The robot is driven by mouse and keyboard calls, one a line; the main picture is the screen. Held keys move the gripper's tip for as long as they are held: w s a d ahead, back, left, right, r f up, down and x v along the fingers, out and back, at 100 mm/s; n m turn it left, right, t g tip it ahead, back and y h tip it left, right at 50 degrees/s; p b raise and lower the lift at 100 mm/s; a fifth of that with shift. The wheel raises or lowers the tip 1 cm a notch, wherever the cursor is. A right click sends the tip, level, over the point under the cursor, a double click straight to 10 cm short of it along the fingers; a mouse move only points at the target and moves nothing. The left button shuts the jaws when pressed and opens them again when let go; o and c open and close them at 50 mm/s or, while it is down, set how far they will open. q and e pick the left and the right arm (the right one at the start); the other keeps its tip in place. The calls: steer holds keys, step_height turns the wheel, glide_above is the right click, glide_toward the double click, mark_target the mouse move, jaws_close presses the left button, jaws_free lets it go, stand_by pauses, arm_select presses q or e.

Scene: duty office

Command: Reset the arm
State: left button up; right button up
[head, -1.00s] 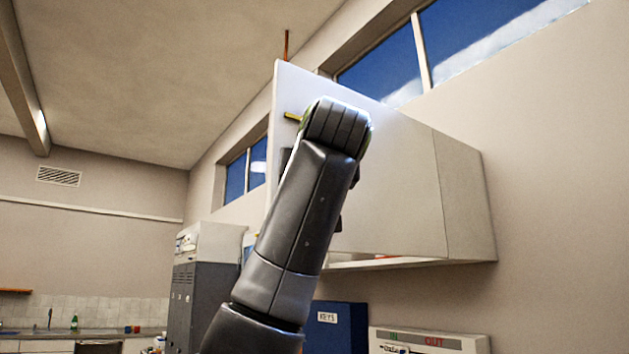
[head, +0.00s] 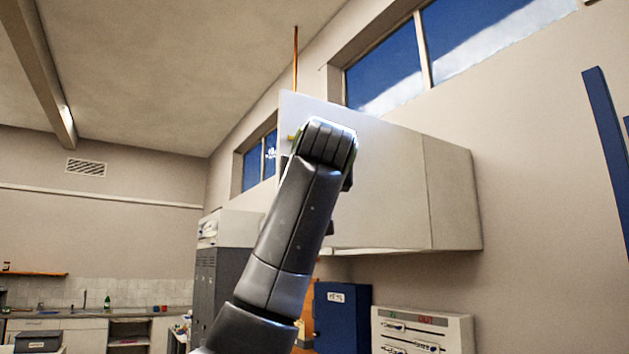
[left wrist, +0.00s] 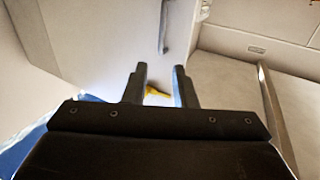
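My left arm (head: 285,230) rises from the bottom of the head view, its upper joint overlapping a white wall cabinet (head: 385,200). The gripper itself is hidden behind that arm there. In the left wrist view, my left gripper (left wrist: 160,70) has its two dark fingers apart. A small yellow item (left wrist: 157,92) shows in the gap between them. The fingers do not visibly close on it, and I cannot tell its distance. A pale panel with a grey handle (left wrist: 165,28) lies beyond the fingertips. My right gripper is in neither view.
A blue key box (head: 342,318) and a white panel unit (head: 422,330) sit below the cabinet. A grey locker (head: 216,275) stands behind my arm. A counter (head: 150,314) runs along the far left wall. A blue upright (head: 612,150) is at the right edge.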

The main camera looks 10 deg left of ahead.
arm_select(q)
steer(key=shift+w+a+f, duration=0.1)
steer(key=shift+w+a, duration=0.05)
steer(key=shift+w, duration=0.15)
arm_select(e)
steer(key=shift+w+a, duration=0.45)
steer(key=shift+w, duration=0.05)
